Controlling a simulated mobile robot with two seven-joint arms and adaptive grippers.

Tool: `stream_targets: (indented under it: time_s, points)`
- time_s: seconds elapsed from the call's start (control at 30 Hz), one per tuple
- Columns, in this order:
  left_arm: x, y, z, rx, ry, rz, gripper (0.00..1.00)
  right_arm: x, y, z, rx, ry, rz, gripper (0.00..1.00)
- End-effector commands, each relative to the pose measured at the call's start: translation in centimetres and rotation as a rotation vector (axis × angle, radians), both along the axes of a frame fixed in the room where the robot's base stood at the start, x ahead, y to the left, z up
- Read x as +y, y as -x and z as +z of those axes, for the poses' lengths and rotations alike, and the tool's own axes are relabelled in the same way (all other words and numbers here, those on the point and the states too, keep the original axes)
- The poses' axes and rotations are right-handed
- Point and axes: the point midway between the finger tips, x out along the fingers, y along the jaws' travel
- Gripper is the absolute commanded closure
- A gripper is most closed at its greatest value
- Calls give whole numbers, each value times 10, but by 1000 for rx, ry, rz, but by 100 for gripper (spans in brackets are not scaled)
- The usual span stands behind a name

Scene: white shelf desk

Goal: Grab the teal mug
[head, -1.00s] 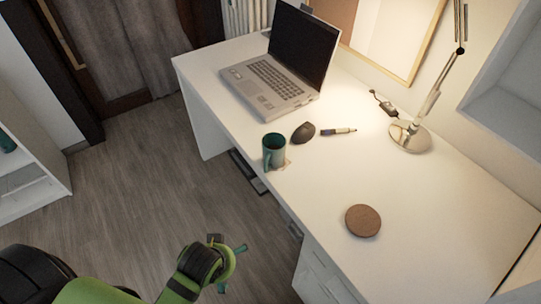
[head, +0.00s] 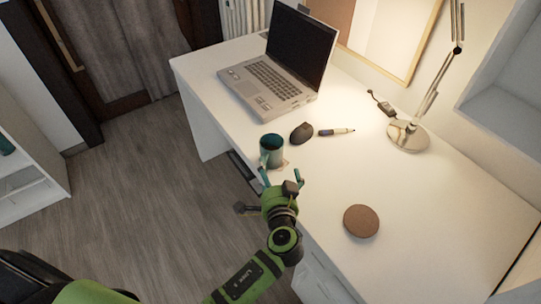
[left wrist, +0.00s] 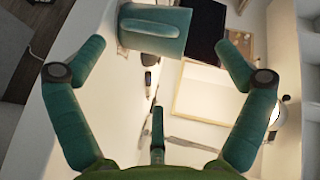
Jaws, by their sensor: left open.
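My right gripper is in neither view.
A lamp (head: 408,135) stands at the back right. A round brown coaster (head: 361,221) lies on otherwise clear desk at the front.

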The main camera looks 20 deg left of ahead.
Motion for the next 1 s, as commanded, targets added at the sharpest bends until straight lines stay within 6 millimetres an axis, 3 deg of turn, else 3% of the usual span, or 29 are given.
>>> stream_targets:
  time_s: [0.5, 0.8, 1.0]
  points:
    - [29, -56, -11, -7, -11, -6, 0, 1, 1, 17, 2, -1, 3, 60]
    - [31, -59, -14, -5, -9, -5, 0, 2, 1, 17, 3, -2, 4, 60]
    - [31, -59, -13, -6, -9, -4, 80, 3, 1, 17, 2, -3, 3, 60]
